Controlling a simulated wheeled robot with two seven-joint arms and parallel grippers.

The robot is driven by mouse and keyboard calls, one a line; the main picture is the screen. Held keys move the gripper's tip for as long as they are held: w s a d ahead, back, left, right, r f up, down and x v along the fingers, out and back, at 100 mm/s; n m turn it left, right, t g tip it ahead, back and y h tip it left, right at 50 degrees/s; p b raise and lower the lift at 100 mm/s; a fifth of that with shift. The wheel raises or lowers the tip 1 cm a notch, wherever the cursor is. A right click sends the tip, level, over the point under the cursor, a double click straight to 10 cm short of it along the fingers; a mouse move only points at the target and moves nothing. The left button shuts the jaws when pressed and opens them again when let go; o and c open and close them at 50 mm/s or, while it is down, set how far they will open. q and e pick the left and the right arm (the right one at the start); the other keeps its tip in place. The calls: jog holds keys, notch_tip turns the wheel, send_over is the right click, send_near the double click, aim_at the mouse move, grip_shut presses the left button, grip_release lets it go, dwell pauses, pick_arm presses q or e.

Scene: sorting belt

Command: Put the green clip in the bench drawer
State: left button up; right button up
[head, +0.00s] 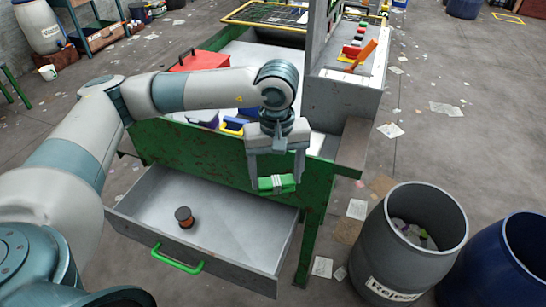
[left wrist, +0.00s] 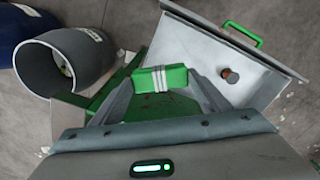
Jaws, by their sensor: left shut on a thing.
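The green clip (head: 277,184) is held between the fingers of my left gripper (head: 275,180), which is shut on it. In the left wrist view the clip (left wrist: 160,79) is a green block with white bands across its middle. The bench drawer (head: 160,199) is pulled open below, with a green handle (head: 178,260). The clip is above the drawer's right end, near the bench front. In the left wrist view the drawer (left wrist: 205,50) lies beyond the fingers. My right gripper is not in view.
A brown and black spool (head: 184,217) stands inside the drawer; the rest of its floor is clear. The green bench (head: 190,150) rises behind. A grey reject barrel (head: 413,243) and a blue barrel (head: 520,260) stand at the right. A red box (head: 200,61) sits on the bench.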

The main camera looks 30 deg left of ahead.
pick_arm(q)
jog(key=s+m, duration=0.1)
jog(key=m, duration=0.1)
jog(key=s+d+f+m, duration=0.1)
jog(key=s+m, duration=0.1)
jog(key=m, duration=0.1)
jog(key=s+d+f+m+b, duration=0.1)
jog(key=m, duration=0.1)
jog(key=shift+s+f+m, duration=0.1)
jog(key=shift+s+m, duration=0.1)
jog(key=shift+m, duration=0.1)
jog(key=shift+a, duration=0.1)
